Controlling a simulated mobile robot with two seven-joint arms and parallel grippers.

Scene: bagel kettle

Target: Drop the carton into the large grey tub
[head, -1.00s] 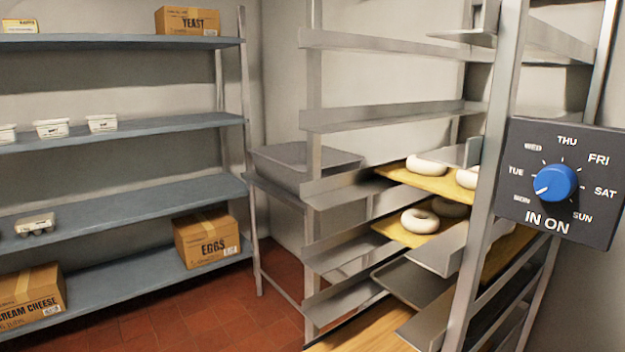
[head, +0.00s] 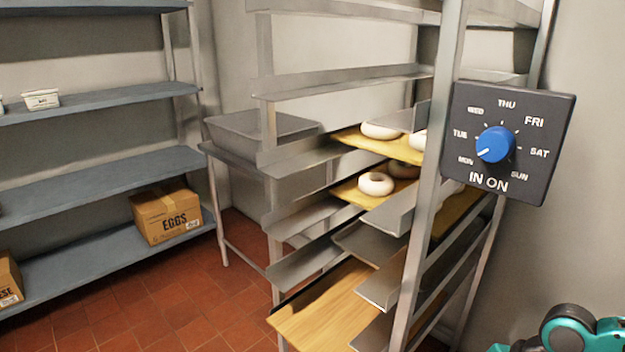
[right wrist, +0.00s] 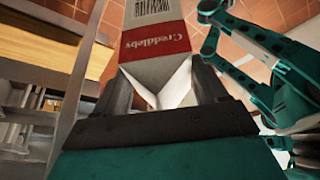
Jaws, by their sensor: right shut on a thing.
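The carton (right wrist: 165,50) is white with a red band reading "Creddleby" and a barcode. It shows in the right wrist view, its folded gable end toward the camera. My right gripper (right wrist: 163,78) is shut on that end, with a dark finger on each side. The far end of the carton is cut off by the picture edge. The large grey tub (head: 262,122) stands on a metal table behind the rack, left of centre in the head view. The rack hides part of it. The right gripper and carton are outside the head view. My left gripper is not in view.
A metal rack (head: 433,190) with trays of bagels stands between the tub and the day dial (head: 497,145). Blue-grey shelves at left hold an EGGS box (head: 167,213). Red tiled floor (head: 170,300) is free between shelves and rack.

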